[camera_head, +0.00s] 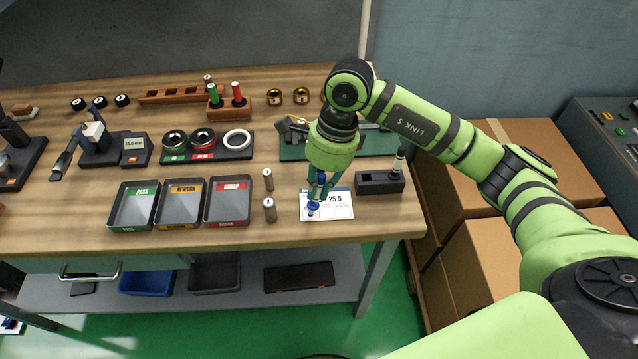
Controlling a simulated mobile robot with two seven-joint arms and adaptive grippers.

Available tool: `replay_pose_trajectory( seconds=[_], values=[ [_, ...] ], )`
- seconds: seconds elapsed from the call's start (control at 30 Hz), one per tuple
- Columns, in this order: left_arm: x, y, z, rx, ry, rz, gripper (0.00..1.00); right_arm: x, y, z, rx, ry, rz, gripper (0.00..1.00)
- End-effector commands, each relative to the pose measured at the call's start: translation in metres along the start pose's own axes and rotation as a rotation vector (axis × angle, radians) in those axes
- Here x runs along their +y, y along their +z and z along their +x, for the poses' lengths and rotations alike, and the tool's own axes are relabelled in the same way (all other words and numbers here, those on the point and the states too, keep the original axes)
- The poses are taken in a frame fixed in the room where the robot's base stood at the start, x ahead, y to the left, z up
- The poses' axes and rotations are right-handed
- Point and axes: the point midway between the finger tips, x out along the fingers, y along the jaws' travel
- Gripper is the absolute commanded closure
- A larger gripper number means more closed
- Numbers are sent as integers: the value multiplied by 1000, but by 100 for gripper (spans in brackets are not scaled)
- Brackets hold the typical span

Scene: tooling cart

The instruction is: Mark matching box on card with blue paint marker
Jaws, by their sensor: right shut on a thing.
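The white card (341,208) with a printed "25.5" lies flat near the right front of the wooden table. My right gripper (316,186) is over the card, pointing down, shut on the blue paint marker (313,208). The marker is held roughly upright with its lower end at the left part of the card. I cannot tell whether its tip touches the card. The boxes printed on the card are too small to read and partly hidden by the marker.
A black holder (380,182) with an upright pen-like item stands right of the card. Two metal cylinders (269,210) stand to its left, then the trays marked scrap (226,222), rework (179,224) and pass (133,227). A green mat (291,152) with tools lies behind my gripper.

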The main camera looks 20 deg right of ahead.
Motion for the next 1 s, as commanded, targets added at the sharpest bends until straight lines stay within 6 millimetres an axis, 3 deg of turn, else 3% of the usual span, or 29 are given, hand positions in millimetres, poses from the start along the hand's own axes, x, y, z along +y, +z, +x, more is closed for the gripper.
replay_pose_trajectory(
  seconds=[0.17, 1.0],
  values=[
    [0, 0, -3, 0, 0, 0, 59, 1, 0, -4, 4, 4, 1, 100],
    [-1, -3, -36, 0, 0, 0, 59, 9, 15, -67, 1, 1, 0, 100]
  ],
)
